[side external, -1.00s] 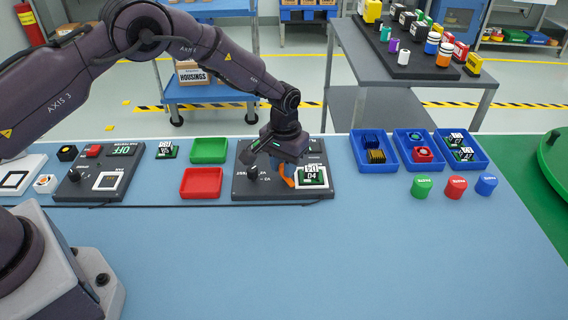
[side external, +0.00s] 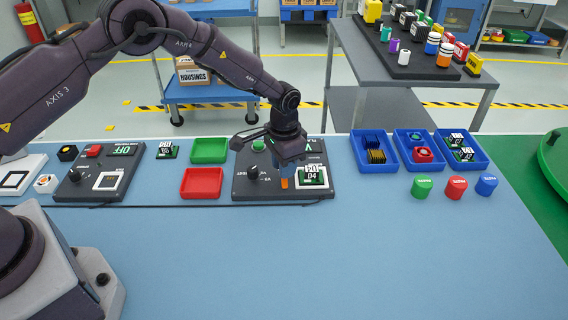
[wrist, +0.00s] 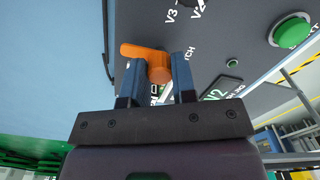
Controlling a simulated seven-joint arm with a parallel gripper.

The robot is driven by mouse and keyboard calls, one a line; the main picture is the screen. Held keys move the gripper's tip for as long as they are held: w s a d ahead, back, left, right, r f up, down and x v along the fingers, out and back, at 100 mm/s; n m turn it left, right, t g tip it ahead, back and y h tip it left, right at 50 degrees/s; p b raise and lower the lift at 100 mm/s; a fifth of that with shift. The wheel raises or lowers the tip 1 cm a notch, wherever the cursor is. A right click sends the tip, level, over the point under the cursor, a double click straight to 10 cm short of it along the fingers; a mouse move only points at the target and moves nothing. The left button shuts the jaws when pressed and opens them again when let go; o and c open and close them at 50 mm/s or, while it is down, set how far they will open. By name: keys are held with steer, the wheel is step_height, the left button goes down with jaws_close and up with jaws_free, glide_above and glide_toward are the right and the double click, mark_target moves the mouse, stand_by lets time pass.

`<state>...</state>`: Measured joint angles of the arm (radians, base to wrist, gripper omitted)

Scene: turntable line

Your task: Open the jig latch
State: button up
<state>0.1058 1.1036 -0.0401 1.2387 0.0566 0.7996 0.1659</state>
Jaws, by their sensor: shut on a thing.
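The orange jig latch (side external: 284,183) is on the dark fixture panel (side external: 243,187), just left of the black-and-white "04" piece (side external: 312,174) seated there. In the wrist view the latch (wrist: 146,52) is an orange lever with a rounded hub. My gripper (side external: 284,176) is over the panel, pointing down. In the wrist view my gripper (wrist: 157,70) has its two blue fingers on either side of the orange lever, shut on it. The fingers hide part of the latch.
A black knob (side external: 253,172) and a green button (side external: 258,145) are on the same panel. Red (side external: 201,183) and green (side external: 209,150) trays lie to the left. Blue bins (side external: 374,152) stand to the right. The front of the table is clear.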

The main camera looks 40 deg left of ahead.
steer(key=o, duration=0.9)
steer(key=shift+o, duration=0.2)
step_height(320, 180, up, 13)
steer(key=s+a+r+n+t, duration=0.1)
steer(key=s+a+r+t, duration=0.1)
steer(key=s+r, duration=0.4)
steer(key=s+a+r+n+t, duration=0.1)
steer(key=s+r, duration=0.5)
steer(key=s, duration=0.9)
steer(key=s+a+r+n+t, duration=0.1)
steer(key=s+a+r+t, duration=0.1)
steer(key=s+r, duration=0.4)
steer(key=s+a, duration=0.1)
steer(key=s, duration=0.3)
steer(key=shift+s+a+n+t, duration=0.2)
steer(key=shift+a+n+t, duration=0.1)
steer(key=shift+n, duration=0.1)
